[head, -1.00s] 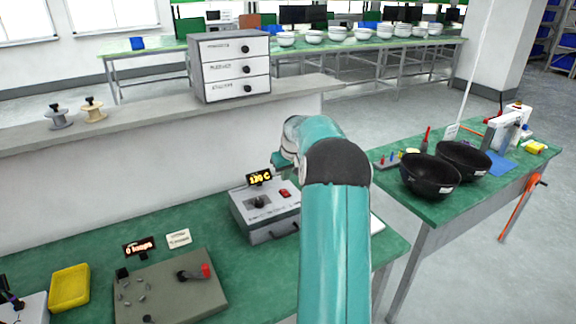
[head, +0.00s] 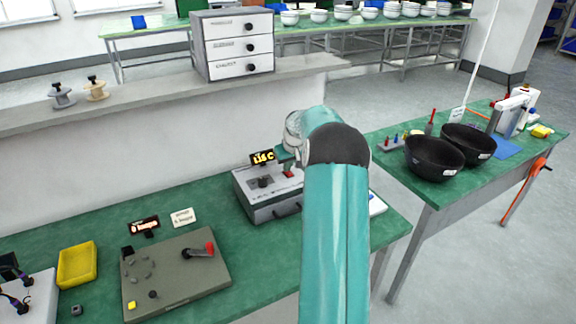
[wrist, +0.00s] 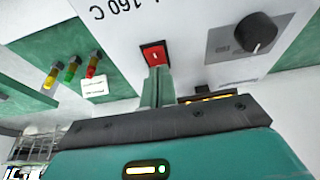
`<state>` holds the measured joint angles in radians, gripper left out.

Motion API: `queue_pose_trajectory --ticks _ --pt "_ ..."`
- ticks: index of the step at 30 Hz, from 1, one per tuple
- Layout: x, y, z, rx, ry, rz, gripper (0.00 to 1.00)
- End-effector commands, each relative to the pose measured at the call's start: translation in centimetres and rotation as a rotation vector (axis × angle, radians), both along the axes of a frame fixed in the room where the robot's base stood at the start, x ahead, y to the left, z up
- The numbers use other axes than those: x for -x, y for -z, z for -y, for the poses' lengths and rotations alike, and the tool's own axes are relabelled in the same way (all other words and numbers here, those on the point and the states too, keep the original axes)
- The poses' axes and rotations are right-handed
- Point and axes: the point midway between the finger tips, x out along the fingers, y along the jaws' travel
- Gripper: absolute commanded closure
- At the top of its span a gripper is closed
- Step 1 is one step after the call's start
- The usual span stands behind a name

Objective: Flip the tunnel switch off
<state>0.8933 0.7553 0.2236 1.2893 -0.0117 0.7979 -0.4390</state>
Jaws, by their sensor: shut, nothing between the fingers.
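The tunnel is a grey-white box (head: 250,207) with a drawer handle, on the green bench. Its red rocker switch (head: 288,173) sits on the top, right of a dark knob (head: 263,183) and a lit yellow display (head: 263,157). In the wrist view the red switch (wrist: 153,54) shows in a dark frame, with the knob (wrist: 258,33) to its right. My gripper (wrist: 156,75) is shut and empty, its fingertips right at the switch's near edge. Whether they touch it I cannot tell. In the head view my gripper (head: 288,157) is just above the switch, partly hidden by my arm.
A grey plate with a red-tipped lever (head: 198,250) and a yellow tray (head: 77,264) stand to the left. Black bowls (head: 434,158) stand on the right bench. A drawer cabinet (head: 238,45) stands on the ledge behind.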

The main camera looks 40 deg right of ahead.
Motion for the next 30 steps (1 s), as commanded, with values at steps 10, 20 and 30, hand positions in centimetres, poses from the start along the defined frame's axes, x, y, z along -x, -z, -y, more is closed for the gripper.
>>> queue_pose_trajectory --ticks 10,20,30 --pt "1.2 0.4 -0.4 -0.005 -0.001 -0.008 1.0" --pt "1.8 0.5 -0.6 -0.007 0.001 -0.009 1.0" --pt "1.5 -0.6 -1.0 -0.004 -0.002 -0.006 1.0"
